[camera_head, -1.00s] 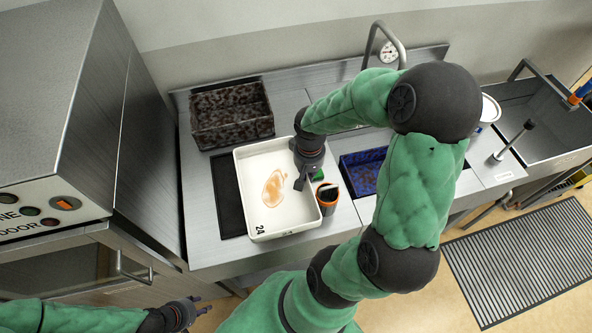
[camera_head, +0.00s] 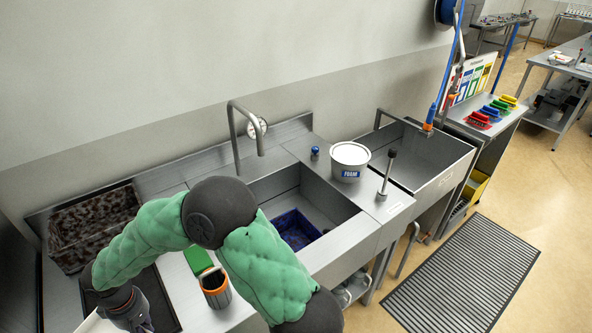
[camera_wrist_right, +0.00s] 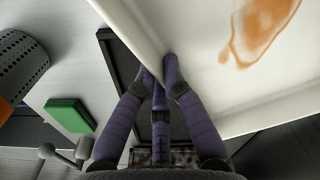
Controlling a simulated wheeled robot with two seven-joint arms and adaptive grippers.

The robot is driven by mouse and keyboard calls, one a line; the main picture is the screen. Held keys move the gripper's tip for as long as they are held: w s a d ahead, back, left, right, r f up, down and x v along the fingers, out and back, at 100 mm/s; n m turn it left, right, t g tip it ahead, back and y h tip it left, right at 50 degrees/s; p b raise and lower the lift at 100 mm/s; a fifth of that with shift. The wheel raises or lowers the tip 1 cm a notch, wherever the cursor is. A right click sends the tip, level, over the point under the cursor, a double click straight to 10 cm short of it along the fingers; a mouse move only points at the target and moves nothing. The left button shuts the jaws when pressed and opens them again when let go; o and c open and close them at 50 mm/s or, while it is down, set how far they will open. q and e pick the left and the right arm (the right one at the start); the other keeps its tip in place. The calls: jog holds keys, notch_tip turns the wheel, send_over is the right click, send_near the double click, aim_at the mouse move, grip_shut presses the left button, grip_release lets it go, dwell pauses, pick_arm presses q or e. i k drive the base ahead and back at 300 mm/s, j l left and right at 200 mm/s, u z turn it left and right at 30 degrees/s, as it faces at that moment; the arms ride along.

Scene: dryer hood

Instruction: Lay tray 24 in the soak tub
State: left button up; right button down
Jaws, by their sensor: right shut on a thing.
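Tray 24 is white with an orange-brown stain inside; it fills the upper right of the right wrist view (camera_wrist_right: 205,60). Only a sliver of it shows at the bottom left of the head view (camera_head: 92,323). My right gripper (camera_head: 140,324) is shut on the tray's rim, its fingers meeting at the wall in the wrist view (camera_wrist_right: 160,75). Most of the tray and its number are out of the head view. A sink basin (camera_head: 330,200) holds a blue crate (camera_head: 296,229); a deeper open tub (camera_head: 425,148) stands farther right. My left gripper is not in view.
A dark mottled crate (camera_head: 92,228) stands at the back left. A black mat (camera_head: 158,298) lies beside my right gripper. A green block (camera_head: 197,260) and an orange-rimmed cup (camera_head: 214,286) stand near my arm. A tap (camera_head: 238,135), a white bucket (camera_head: 349,160) and an upright plunger-like handle (camera_head: 387,172) stand around the basins.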

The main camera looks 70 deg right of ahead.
aim_at(418, 172)
jog(key=k+l+z, duration=0.15)
jog(key=k, duration=1)
jog(key=z, duration=3.5)
jog(key=i+j+z, duration=0.15)
jog(key=i, duration=0.3)
jog(key=i+j+z, duration=0.15)
jog(key=i, duration=0.35)
jog(key=i+j+z, duration=0.15)
jog(key=i, duration=0.3)
jog(key=i+l+u, duration=0.15)
jog(key=i+u, duration=0.2)
jog(key=i, duration=1.3)
jog(key=i+u, duration=0.7)
jog(key=u, duration=0.15)
jog(key=i+l+u, duration=0.25)
jog(key=u, duration=0.15)
jog(key=i+u, duration=0.1)
jog(key=u, duration=1.5)
jog(key=l+u, duration=0.2)
jog(key=i+l, duration=0.05)
jog(key=l, duration=0.05)
